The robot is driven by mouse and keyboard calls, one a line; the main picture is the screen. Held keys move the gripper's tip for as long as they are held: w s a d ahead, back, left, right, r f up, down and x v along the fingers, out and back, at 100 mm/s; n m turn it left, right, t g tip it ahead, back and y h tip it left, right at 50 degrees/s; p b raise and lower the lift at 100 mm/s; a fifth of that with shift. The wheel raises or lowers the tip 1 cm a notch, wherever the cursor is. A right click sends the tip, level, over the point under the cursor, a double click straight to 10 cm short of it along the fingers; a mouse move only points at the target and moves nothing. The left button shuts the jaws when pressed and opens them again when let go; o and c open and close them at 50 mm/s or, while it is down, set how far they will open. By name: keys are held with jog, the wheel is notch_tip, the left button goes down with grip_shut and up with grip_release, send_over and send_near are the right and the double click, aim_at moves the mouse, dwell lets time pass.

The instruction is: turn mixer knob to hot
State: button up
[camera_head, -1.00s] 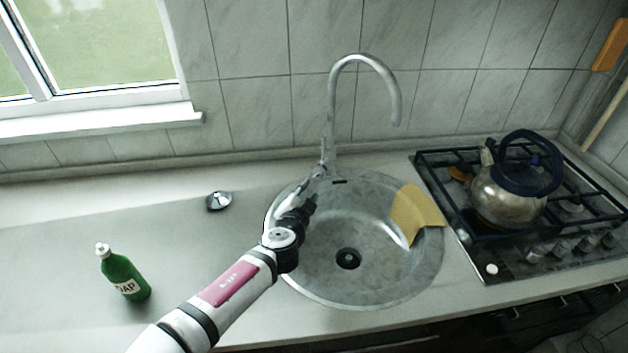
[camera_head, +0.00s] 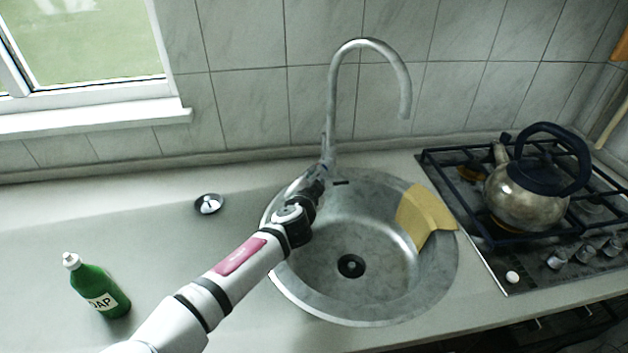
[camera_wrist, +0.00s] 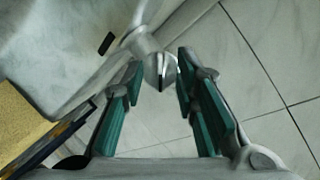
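The grey metal mixer tap (camera_head: 333,110) stands at the back rim of the sink, with its spout arching to the right. In the wrist view the tap body (camera_wrist: 145,38) lies ahead, and its round-ended knob (camera_wrist: 158,72) shows between my fingertips. My gripper (camera_wrist: 160,66) is open, with a green-padded finger on each side of the knob. I cannot tell whether either finger touches it. In the head view my gripper (camera_head: 322,178) is at the tap's base and hides the knob there.
The round steel sink (camera_head: 385,300) has a yellow cloth (camera_head: 425,215) over its right rim. A kettle (camera_head: 525,195) stands on the gas hob (camera_head: 505,268) to the right. A green soap bottle (camera_head: 98,288) and a small metal drain piece (camera_head: 209,205) are on the left counter, which is mostly clear.

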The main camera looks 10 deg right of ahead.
grip_shut()
jog(key=n+g, duration=0.1)
jog(key=n+h+p, duration=0.1)
jog(key=n, duration=0.1)
jog(key=shift+w+a+g, duration=0.1)
jog(key=shift+a+g, duration=0.1)
jog(key=shift+g, duration=0.2)
jog(key=n+h, duration=0.1)
jog(key=n, duration=0.1)
jog(key=n+g+h, duration=0.1)
jog(key=n, duration=0.1)
jog(key=shift+w+a+g+h+b, duration=0.15)
jog(key=shift+g+h+b, duration=0.15)
jog(key=shift+h+b, duration=0.1)
jog(key=n+h+b, duration=0.1)
jog(key=n+h, duration=0.1)
jog(key=n, duration=0.2)
jog(key=shift+a+g, duration=0.1)
jog(key=shift+g, duration=0.3)
grip_release()
